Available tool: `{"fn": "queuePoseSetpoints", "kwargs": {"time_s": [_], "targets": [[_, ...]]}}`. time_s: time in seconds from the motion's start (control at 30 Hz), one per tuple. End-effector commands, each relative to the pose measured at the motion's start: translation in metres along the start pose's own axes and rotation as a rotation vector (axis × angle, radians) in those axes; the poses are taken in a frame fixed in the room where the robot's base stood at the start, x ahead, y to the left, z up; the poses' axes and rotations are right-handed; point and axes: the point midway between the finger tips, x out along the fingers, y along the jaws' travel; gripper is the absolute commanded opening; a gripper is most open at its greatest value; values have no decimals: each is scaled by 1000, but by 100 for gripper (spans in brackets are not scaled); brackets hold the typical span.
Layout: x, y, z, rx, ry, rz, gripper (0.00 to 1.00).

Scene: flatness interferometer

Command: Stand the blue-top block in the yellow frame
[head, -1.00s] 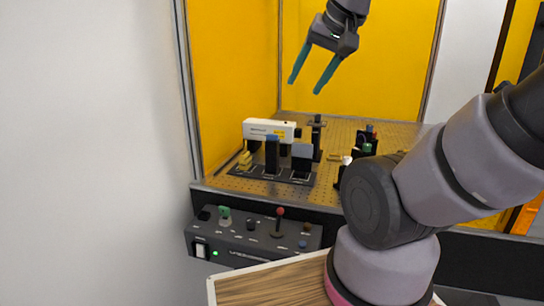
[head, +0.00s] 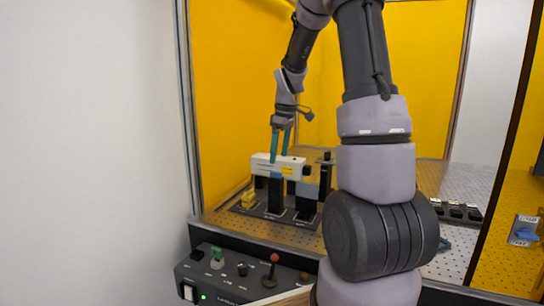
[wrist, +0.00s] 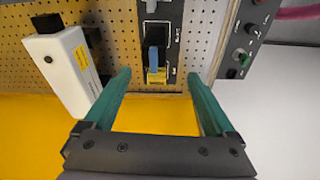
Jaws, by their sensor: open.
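The blue-top block (head: 276,192) is a tall dark block with a blue upper part, upright on a black labelled plate (head: 240,209). In the wrist view its blue top (wrist: 153,57) shows from above. The yellow frame (head: 248,199) is low, at the plate's left end; it also shows in the wrist view (wrist: 156,76), beside the block. My gripper (head: 281,157) is open and empty, its teal fingers pointing down above the plate area. In the wrist view the open fingertips (wrist: 159,74) lie left and right of the yellow frame's line, apart from it.
A white instrument box (head: 266,166) stands by the plate; it also fills the wrist view's left (wrist: 65,68). A grey-topped block (head: 306,190) stands to the right. The control panel (head: 230,272) is in front. A yellow wall (head: 232,100) closes the left side.

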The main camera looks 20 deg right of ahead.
Motion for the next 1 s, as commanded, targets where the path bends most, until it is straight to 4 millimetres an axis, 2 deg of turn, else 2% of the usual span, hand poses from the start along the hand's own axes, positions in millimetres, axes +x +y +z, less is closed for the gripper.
{"fn": "queuePoseSetpoints", "kwargs": {"time_s": [0.03,0.13,0.37,0.73,1.0], "targets": [[10,6,0,-25,-12,-11,90],[20,12,0,-62,-22,-20,90],[42,12,1,-75,-27,-25,90],[106,10,3,-72,-27,-25,90],[128,10,3,-72,-25,-22,90]]}}
